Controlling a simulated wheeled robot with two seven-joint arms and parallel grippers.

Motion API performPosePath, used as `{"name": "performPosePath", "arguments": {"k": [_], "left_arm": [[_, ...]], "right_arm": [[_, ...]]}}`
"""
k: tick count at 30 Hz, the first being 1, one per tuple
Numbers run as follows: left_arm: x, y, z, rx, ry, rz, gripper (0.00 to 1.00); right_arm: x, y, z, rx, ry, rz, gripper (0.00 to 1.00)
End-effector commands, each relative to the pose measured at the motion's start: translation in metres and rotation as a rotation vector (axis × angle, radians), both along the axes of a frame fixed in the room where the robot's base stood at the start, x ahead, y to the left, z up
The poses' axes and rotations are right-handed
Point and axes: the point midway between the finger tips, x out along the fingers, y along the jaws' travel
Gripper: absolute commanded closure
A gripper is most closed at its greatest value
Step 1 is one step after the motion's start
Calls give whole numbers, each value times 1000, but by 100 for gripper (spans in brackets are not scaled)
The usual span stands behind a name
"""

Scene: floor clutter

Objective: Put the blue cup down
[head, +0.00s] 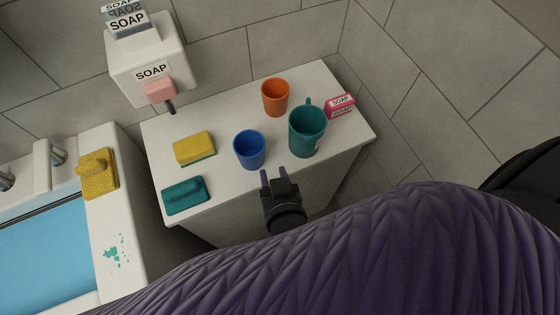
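The blue cup (249,151) stands upright on the white counter (226,186), near its front edge. It is open at the top and looks empty. My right gripper (274,173) is just to the lower right of the cup, with its two dark fingers apart and nothing between them. A small gap shows between the fingers and the cup. My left gripper is not in view.
A teal mug (306,133) and an orange cup (275,98) stand close by on the right. A pink soap box (340,104) is beyond. The sink (45,245) is further left.

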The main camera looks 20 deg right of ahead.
Motion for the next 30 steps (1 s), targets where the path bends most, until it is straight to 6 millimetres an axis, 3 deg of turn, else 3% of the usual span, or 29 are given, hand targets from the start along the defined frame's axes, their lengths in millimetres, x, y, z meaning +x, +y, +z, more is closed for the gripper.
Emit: {"name": "performPosePath", "arguments": {"k": [5,7,8,10,11,13,15,18,22,30], "left_arm": [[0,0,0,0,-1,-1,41],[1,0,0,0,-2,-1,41],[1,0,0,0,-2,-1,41],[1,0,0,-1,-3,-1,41],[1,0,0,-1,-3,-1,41],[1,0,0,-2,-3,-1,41],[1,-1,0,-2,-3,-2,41],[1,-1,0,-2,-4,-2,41],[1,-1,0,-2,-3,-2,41],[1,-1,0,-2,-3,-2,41]], "right_arm": [[1,-2,-2,-10,-21,7,61],[8,-7,-14,-42,-82,55,61],[11,-8,-25,-61,-103,100,61],[5,-11,-69,-99,-59,256,61],[-6,-14,-96,-108,13,327,61],[-51,-27,-163,-105,280,446,61],[-109,-47,-213,-94,573,478,61],[-182,-73,-248,-92,894,447,61],[-230,-91,-258,-104,1091,403,61],[-235,-93,-259,-108,1111,398,61]]}}
